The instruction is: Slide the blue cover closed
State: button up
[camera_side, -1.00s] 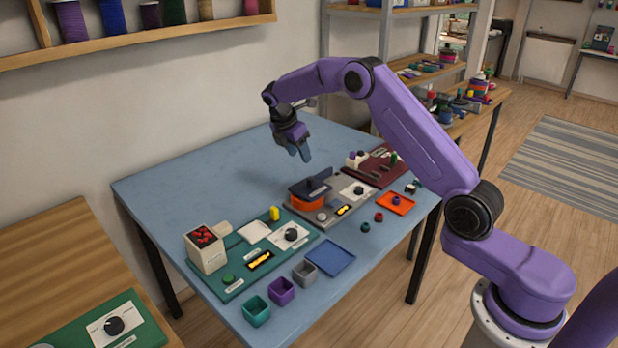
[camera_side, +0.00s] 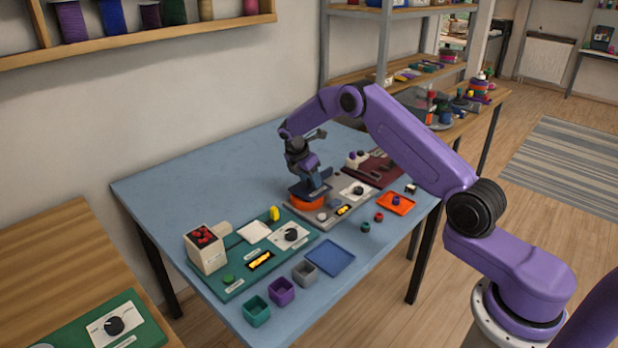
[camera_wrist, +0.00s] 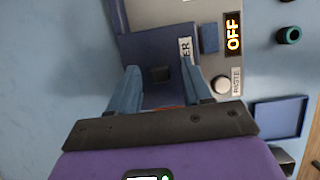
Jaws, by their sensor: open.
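The blue cover (camera_side: 298,192) sits on top of an orange-red box (camera_side: 310,204) on the grey board of the blue table. In the wrist view the cover (camera_wrist: 140,48) is a dark blue plate with a small dark knob (camera_wrist: 160,74) standing on it. My gripper (camera_wrist: 160,70) is open, with one blue finger on each side of the knob and gaps visible between. In the side view my gripper (camera_side: 316,182) is low over the cover and hides part of it. A sliver of red shows below the knob in the wrist view. I cannot tell whether the fingers touch the cover.
The grey board carries a display reading OFF (camera_wrist: 233,33), a round white button (camera_wrist: 221,85) and a dial panel (camera_side: 358,190). A maroon board (camera_side: 385,168) lies behind it, a green board (camera_side: 240,277) to the left. The table's back left is clear.

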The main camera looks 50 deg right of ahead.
jog(key=shift+c, duration=0.3)
grip_shut()
jog(key=shift+a, duration=1.05)
jog(key=shift+o, duration=0.3)
grip_release()
jog(key=shift+a, duration=0.1)
jog(key=v, duration=1.7)
jog(key=shift+r, duration=0.2)
